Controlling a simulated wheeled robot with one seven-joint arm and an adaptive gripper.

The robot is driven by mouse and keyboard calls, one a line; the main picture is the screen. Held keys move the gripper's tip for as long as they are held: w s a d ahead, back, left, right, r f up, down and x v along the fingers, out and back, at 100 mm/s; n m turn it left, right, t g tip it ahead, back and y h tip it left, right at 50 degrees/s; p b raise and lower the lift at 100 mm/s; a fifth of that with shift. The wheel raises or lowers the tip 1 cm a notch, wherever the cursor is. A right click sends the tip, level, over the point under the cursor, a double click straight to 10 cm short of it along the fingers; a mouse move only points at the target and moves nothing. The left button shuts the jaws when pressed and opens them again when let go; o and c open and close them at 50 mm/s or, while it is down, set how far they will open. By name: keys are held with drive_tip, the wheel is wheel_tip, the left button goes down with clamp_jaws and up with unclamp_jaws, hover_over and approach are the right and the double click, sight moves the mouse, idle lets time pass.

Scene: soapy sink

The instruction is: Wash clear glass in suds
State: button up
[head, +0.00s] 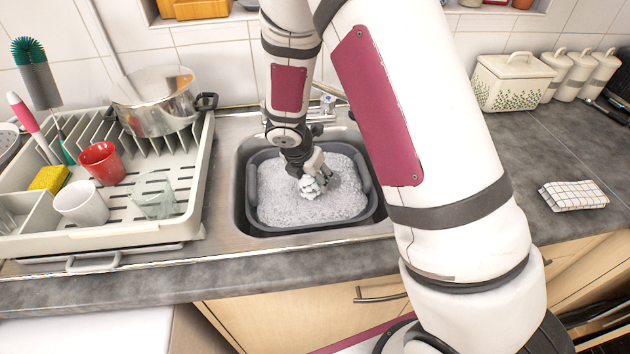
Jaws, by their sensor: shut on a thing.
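My gripper (310,175) is low over the grey basin (254,192) in the sink, at the suds. It is shut on a pale, foam-covered thing (312,187), which sits at the surface of the suds (285,205). Foam hides its shape, so I cannot tell whether it is a glass. A clear glass (155,196) stands on the dish rack at the left, well away from my gripper. My fingertips are partly hidden by the foam.
The dish rack (195,190) also holds a red cup (102,163), a white cup (80,205), a steel pot (160,105) and a yellow sponge (49,179). The tap (327,103) stands behind the basin. A checked cloth (573,196) lies on the mostly clear right counter.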

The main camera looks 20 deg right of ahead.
wheel_tip(320, 180, up, 12)
drive_tip(key=p, duration=0.5)
drive_tip(key=shift+f+p, duration=0.15)
drive_tip(key=shift+p, duration=0.15)
idle(0.9)
